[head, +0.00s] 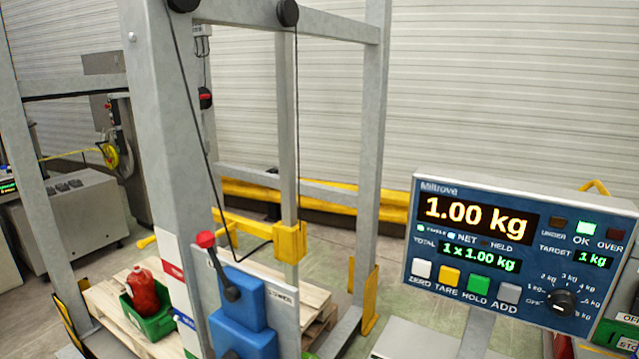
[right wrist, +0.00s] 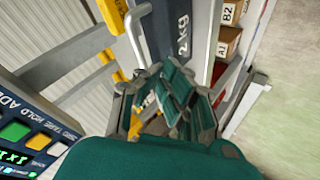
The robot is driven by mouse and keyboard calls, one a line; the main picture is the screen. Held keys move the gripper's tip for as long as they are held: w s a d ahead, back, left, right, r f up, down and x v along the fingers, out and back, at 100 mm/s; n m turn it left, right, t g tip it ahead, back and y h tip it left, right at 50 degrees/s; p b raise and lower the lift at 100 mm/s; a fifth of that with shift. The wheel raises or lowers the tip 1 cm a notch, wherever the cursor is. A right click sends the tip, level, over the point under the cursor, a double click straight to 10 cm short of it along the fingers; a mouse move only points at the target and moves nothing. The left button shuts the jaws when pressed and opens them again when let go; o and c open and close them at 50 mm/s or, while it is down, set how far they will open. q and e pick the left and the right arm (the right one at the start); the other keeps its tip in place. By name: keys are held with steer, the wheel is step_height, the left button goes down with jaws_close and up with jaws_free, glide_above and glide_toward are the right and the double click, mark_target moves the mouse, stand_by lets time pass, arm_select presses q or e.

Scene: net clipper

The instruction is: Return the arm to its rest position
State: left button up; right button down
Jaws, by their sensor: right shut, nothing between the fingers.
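My right gripper (right wrist: 165,85) shows in the right wrist view, at the end of my green arm. It is shut with nothing between its fingers. It is not in the head view, and neither is my left gripper. In the head view the scale display (head: 520,250) reads 1.00 kg with the OK lamp lit green. A red net bag (head: 142,291) sits in a green crate (head: 152,325) on a wooden pallet at the lower left.
A grey metal frame (head: 160,130) with yellow parts stands in front of me. A blue box with a red-knobbed lever (head: 228,270) is at its foot. In the right wrist view, a grey bar marked 2KG (right wrist: 182,40) and labelled cartons (right wrist: 228,42) lie beyond the gripper.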

steer(key=s+a+f+m+g+y, duration=0.1)
steer(key=s+a+f+m+g, duration=0.2)
steer(key=s, duration=0.3)
steer(key=s+a+f+m+g+y, duration=0.1)
steer(key=s+a+f+m+g, duration=0.2)
steer(key=s, duration=0.4)
step_height(320, 180, down, 29)
steer(key=g+b, duration=0.1)
steer(key=b, duration=0.2)
steer(key=s+d+f+g+b, duration=0.1)
steer(key=s+d+f+b, duration=0.1)
steer(key=s+f, duration=1.5)
steer(key=shift+d+f+n, duration=0.2)
steer(key=shift+d+n, duration=0.2)
steer(key=shift+s, duration=0.1)
